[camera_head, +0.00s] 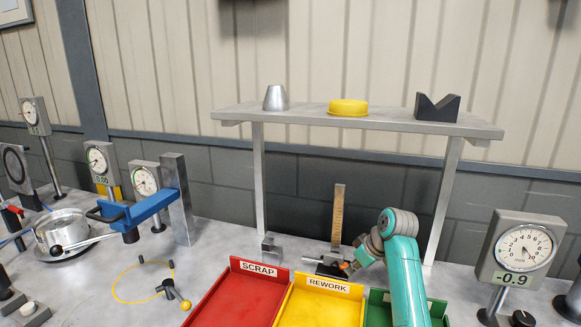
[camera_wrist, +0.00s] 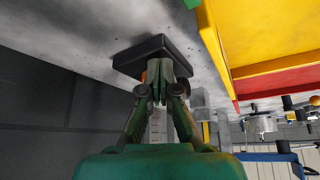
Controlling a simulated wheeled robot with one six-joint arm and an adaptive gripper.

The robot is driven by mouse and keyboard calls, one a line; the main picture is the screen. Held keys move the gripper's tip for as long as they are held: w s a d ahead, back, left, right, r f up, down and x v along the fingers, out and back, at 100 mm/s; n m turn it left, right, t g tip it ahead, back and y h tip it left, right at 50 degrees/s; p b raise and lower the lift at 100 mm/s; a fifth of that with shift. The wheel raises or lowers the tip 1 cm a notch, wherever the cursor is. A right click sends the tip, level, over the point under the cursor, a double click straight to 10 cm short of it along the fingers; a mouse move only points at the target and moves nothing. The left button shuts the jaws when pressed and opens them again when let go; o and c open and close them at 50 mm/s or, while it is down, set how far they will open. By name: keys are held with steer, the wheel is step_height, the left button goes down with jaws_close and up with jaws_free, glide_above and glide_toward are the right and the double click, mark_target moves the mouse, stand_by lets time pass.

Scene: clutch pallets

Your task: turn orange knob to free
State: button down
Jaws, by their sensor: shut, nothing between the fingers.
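A height gauge with an upright brass-coloured scale (camera_head: 338,215) and a dark base (camera_head: 326,268) stands on the bench behind the yellow tray. The orange knob (camera_head: 345,265) shows as a small spot beside the scale, low down. In the wrist view, a sliver of orange (camera_wrist: 143,77) shows just left of my fingers, and the dark base (camera_wrist: 140,54) lies beyond them. My gripper (camera_wrist: 166,66) is shut and empty, with its tips close to the knob. I cannot tell if they touch it. My fingers hide most of the knob, and its setting cannot be read.
Red SCRAP (camera_head: 235,297), yellow REWORK (camera_head: 318,304) and green (camera_head: 437,308) trays lie in front of the gauge. A shelf (camera_head: 390,122) stands over it, with its post close to my arm. A dial gauge (camera_head: 521,250) stands at right.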

steer(key=shift+w+d, duration=0.65)
stand_by(0.5)
steer(key=shift+s+d, duration=0.1)
steer(key=shift+d, duration=0.1)
steer(key=shift+s+d, duration=0.1)
steer(key=shift+d, duration=0.05)
step_height(320, 180, up, 6)
stand_by(0.6)
steer(key=shift+d, duration=0.1)
